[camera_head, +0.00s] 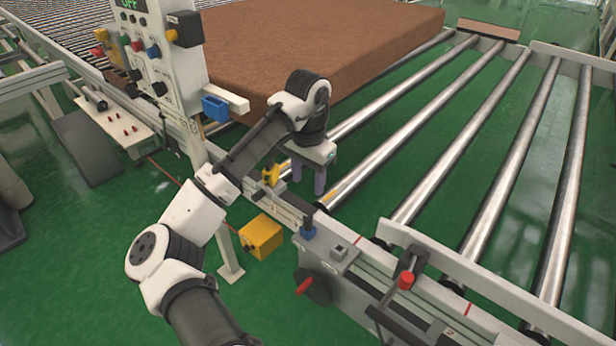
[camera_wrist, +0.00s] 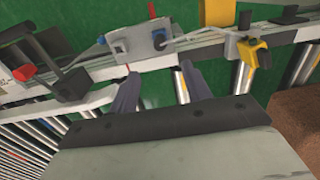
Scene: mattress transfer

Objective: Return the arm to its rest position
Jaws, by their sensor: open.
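My gripper (camera_head: 308,188) hangs fingers-down over the near side rail of the roller conveyor (camera_head: 440,165), beside the brown mattress (camera_head: 330,45). Its two purple-grey fingers are apart, with nothing between them. In the wrist view my gripper (camera_wrist: 158,78) also shows open and empty, with the rail and green floor beyond it. My arm is bent at the elbow and reaches from the bottom of the head view up to the rail. The mattress lies on the rollers at the back and is apart from the fingers.
A control panel (camera_head: 160,55) with coloured buttons and a blue box (camera_head: 215,108) stand left of my wrist. A yellow box (camera_head: 262,236), a grey bracket with a red-tipped lever (camera_head: 405,280) and a red-handled knob (camera_head: 305,286) line the rail. Green floor is clear at lower left.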

